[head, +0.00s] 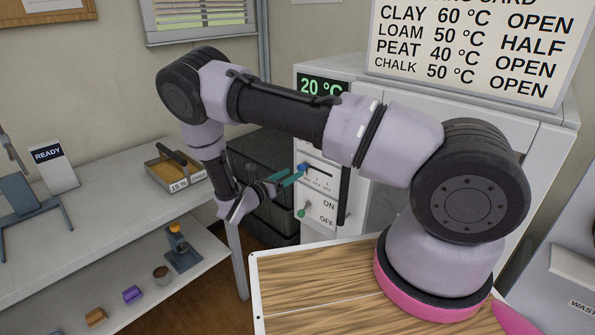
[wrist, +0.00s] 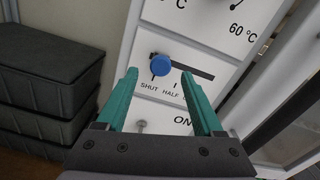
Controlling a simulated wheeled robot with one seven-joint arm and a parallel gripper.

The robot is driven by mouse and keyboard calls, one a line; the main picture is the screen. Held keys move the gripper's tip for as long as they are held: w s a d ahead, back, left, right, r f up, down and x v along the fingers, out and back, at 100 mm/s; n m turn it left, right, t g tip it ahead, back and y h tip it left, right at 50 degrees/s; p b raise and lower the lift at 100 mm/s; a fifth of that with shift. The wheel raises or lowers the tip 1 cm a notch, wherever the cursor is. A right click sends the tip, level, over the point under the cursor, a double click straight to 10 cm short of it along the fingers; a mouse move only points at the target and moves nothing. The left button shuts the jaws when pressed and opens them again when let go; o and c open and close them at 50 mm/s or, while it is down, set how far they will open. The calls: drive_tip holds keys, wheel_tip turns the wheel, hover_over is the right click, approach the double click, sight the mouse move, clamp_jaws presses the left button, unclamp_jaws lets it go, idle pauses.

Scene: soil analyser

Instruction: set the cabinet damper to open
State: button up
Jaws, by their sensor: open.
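The white cabinet (head: 375,105) has a damper slider on its front panel. Its blue knob (wrist: 160,65) stands at the left end of a dark horizontal slot (wrist: 195,71), above the SHUT mark. The HALF mark lies to its right, and the lettering further right is hidden by a finger. The blue knob also shows in the head view (head: 303,169). My gripper (wrist: 160,76) is open, its teal fingers pointing at the panel with the knob seen between the fingertips. I cannot tell whether the fingers touch it. My gripper also shows in the head view (head: 289,180), close to the panel.
Below the slider is an ON/OFF switch with a green knob (head: 301,212). A green display (head: 322,86) reads 20 °C. A card (head: 480,50) lists soils with settings. Dark stacked boxes (wrist: 50,75) stand left of the cabinet. A bench (head: 110,215) is further left.

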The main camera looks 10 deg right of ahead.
sight(299, 169)
drive_tip(key=shift+x, duration=2.05)
clamp_jaws()
